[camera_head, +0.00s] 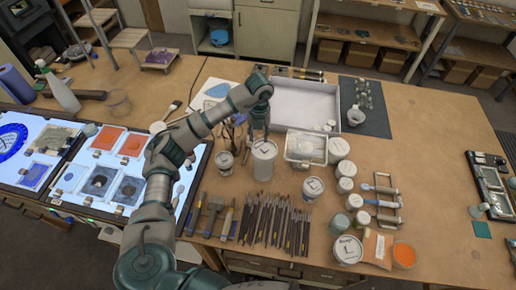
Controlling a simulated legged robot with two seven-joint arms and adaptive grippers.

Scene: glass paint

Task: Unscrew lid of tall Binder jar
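A tall white cylindrical jar (263,168) stands on the wooden table behind the row of brushes. Its pale round lid (264,148) is on and carries a dark mark that I cannot read. My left gripper (259,134) points down at the lid's far edge, from above and behind it. Whether the fingers touch the lid is unclear, and the finger gap is too small to judge. A shorter, wide jar with a lettered white lid (347,249) stands near the front edge. My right gripper is not in view.
Small jars (313,187) and (225,160) stand on either side of the tall jar. Several brushes (275,222) lie in front of it. A clear container (306,147) and a white tray (305,104) are behind right.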

